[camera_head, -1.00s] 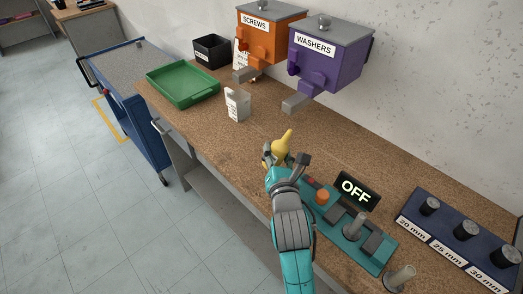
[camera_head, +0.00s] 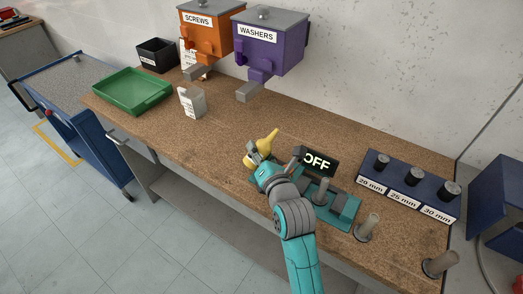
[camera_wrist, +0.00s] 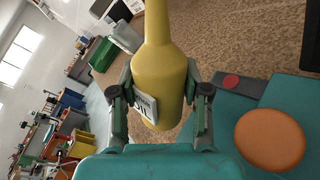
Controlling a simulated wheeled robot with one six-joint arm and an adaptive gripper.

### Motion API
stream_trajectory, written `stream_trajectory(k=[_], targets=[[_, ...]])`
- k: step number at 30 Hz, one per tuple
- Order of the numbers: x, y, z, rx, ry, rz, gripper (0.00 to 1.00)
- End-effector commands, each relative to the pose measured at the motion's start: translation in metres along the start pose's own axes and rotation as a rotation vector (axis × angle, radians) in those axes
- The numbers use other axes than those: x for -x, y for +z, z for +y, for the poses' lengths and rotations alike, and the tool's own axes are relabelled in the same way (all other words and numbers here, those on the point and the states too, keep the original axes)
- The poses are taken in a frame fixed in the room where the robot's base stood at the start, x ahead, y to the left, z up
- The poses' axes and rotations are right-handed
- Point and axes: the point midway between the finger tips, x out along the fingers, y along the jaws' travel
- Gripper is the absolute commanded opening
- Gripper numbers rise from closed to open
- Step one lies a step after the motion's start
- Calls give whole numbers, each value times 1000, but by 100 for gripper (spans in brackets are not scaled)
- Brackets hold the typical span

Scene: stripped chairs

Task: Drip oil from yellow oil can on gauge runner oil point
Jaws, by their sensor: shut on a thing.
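The yellow oil can (camera_head: 267,144) is in my gripper (camera_head: 254,156), its narrow spout pointing up and to the right in the head view. In the wrist view, the can (camera_wrist: 160,80) stands between the two fingers of my gripper (camera_wrist: 160,108), which are shut on its body. A white label shows on its left side. A teal fixture (camera_head: 340,222) with a grey post, dark blocks and a lit OFF display (camera_head: 318,162) lies just right of the gripper, partly behind my arm. I cannot make out an oil point or tell which part is the gauge runner.
A blue gauge block (camera_head: 410,185) marked 20, 25 and 30 mm stands right of the fixture. Grey posts (camera_head: 367,228) stand near the front edge. A white carton (camera_head: 192,102) and green tray (camera_head: 132,92) are left. Orange and purple dispensers (camera_head: 268,42) hang behind. Bench between is clear.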

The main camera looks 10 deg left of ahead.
Motion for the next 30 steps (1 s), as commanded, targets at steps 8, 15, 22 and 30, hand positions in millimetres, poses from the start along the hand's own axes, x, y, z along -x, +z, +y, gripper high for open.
stream_trajectory(k=[8,15,22,30], targets=[[2,-11,12,-318,1,64,0],[4,-18,17,-621,0,122,0],[3,-22,17,-824,-1,163,0],[3,-24,18,-878,0,174,0]])
